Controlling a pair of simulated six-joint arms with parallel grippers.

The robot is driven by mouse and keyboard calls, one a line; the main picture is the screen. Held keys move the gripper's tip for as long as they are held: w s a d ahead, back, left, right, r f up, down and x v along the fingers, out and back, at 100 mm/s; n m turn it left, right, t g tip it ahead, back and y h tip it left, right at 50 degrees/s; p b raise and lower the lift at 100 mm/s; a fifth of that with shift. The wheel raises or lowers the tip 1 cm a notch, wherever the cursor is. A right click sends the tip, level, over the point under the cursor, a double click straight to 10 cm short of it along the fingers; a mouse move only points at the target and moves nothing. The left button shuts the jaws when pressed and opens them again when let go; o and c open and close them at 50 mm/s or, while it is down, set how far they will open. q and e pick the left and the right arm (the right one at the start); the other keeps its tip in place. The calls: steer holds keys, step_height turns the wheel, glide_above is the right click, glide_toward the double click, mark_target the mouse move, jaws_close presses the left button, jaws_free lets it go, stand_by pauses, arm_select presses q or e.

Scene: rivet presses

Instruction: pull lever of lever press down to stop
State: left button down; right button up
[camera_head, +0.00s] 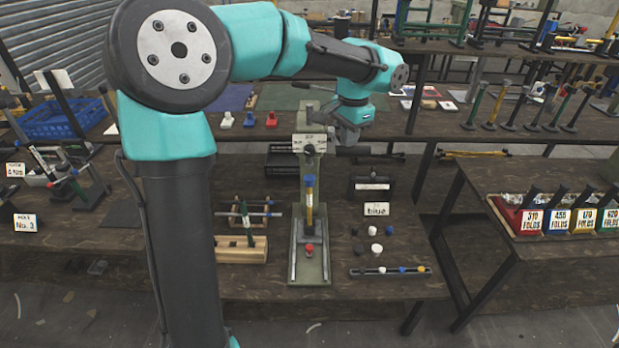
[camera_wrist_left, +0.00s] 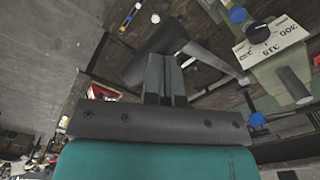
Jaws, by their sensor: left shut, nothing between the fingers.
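The lever press (camera_head: 310,265) stands upright on the middle table, with a grey-green base, a pale head and a red piece on its base. A dark bar with a thicker dark end (camera_head: 372,151), which looks like its lever, sticks out to the right of the head, roughly level. My left gripper (camera_head: 347,140) is beside the press head, just above this bar. In the left wrist view the shut, empty fingers (camera_wrist_left: 165,70) point at the thick dark handle (camera_wrist_left: 158,40). They overlap it in the picture; I cannot tell whether they touch. My right gripper is not in view.
A strip with coloured pegs (camera_head: 390,271) lies at the front right. A tray of labelled bins (camera_head: 540,237) is further right.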

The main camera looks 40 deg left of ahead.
arm_select(q)
steer(key=shift+r, duration=0.1)
step_height(320, 180, up, 5)
steer(key=w+a, duration=0.1)
steer(key=w, duration=0.1)
steer(key=shift+a+r, duration=0.15)
steer(key=shift+a, duration=0.25)
steer(key=shift+w, duration=0.1)
step_height(320, 180, up, 5)
stand_by(0.8)
stand_by(0.9)
